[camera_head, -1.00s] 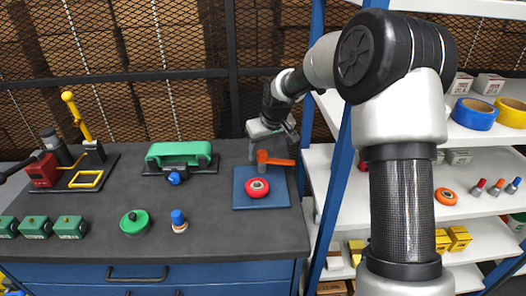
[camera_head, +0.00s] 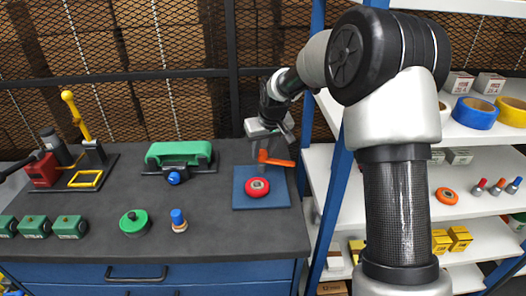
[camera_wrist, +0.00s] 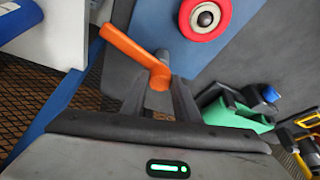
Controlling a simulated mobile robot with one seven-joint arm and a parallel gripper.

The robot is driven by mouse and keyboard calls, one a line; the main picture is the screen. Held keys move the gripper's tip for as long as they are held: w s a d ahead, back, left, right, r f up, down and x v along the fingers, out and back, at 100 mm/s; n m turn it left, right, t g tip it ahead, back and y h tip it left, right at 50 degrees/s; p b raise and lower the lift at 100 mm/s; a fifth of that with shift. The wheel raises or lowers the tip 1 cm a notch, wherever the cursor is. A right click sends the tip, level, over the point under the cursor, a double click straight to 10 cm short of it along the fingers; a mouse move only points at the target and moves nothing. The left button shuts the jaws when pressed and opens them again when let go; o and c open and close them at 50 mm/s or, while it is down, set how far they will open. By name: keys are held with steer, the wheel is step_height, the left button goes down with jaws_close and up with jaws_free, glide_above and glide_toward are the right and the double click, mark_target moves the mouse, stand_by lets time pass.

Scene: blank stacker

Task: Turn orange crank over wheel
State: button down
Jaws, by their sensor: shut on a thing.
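The orange crank (camera_head: 276,162) is at the back of the blue plate (camera_head: 246,200) on the workbench; its arm points right in the head view. The red wheel (camera_head: 257,187) with a dark centre lies on the plate in front of it. In the wrist view the crank (camera_wrist: 130,50) reaches to the upper left, and the wheel (camera_wrist: 205,17) is at the top. My gripper (camera_wrist: 160,88) is shut on the crank's rounded end, with a finger on each side. In the head view my gripper (camera_head: 262,146) is above and behind the crank, its fingertips partly hidden.
A green-handled device (camera_head: 180,155), a green round knob (camera_head: 134,222) and a blue-topped peg (camera_head: 178,220) stand left on the bench. A blue shelf post (camera_head: 334,205) and white shelves with tape rolls (camera_head: 474,112) are close on the right.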

steer(key=m, duration=0.1)
steer(key=m+h+b, duration=0.1)
steer(key=m, duration=0.2)
steer(key=shift+a+f+h+b, duration=0.1)
steer(key=shift+a+h+b, duration=0.15)
steer(key=shift+h+b, duration=0.05)
steer(key=m+h, duration=0.1)
steer(key=m, duration=0.3)
steer(key=shift+a+m+h, duration=0.1)
steer(key=shift+m+h, duration=0.3)
steer(key=m+p, duration=0.1)
steer(key=m, duration=0.1)
steer(key=m+g+h, duration=0.1)
steer(key=m, duration=0.1)
steer(key=shift+w+a+r+p, duration=0.1)
steer(key=shift+r+p, duration=0.1)
steer(key=shift+p, duration=0.15)
steer(key=shift+w+f+m+g+h+p, duration=0.1)
steer(key=shift+m+g+h+p, duration=0.25)
steer(key=shift+m, duration=0.7)
steer(key=shift+m+g+h+p, duration=0.15)
steer(key=shift+m+g+p, duration=0.4)
steer(key=shift+m, duration=0.5)
steer(key=c, duration=1.4)
jaws_free()
steer(key=shift+o, duration=0.2)
